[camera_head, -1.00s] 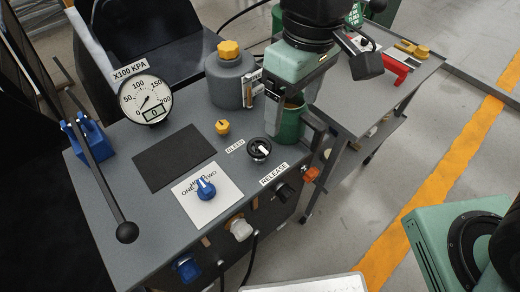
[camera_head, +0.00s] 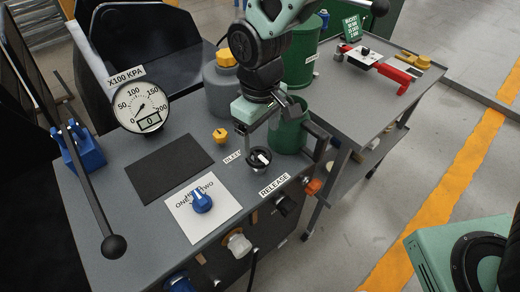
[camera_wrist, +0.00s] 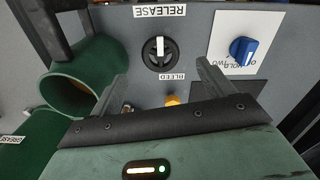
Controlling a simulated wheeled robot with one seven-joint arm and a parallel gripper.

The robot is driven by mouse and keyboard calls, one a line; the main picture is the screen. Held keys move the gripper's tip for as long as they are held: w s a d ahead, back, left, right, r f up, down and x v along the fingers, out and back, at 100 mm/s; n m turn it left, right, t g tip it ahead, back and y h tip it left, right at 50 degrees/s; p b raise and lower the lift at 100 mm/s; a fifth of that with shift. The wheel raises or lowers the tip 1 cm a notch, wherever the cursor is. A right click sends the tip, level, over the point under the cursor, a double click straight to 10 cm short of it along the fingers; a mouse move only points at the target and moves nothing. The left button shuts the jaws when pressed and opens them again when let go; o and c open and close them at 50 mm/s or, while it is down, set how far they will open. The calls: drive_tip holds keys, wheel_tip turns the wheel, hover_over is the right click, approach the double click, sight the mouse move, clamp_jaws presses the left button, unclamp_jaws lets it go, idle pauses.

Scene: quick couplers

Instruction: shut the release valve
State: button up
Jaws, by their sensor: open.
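A round black dial with a white pointer (camera_head: 259,158) sits on the grey bench top, between the RELEASE label (camera_head: 274,185) and the BLEED label (camera_head: 232,157). A second black knob (camera_head: 287,205) sticks out of the bench front near the RELEASE label.
A green cup (camera_head: 289,135) stands close to the right of my gripper. A yellow knob (camera_head: 220,136), a blue selector (camera_head: 201,201) and a gauge reading 0 (camera_head: 141,106) are on the bench. A long black lever (camera_head: 95,195) rises at left. A side table (camera_head: 375,110) stands at right.

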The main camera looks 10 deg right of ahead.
sight(260, 156)
wheel_tip(260, 156, down, 7)
drive_tip(key=shift+r, duration=0.2)
drive_tip(key=c, duration=1)
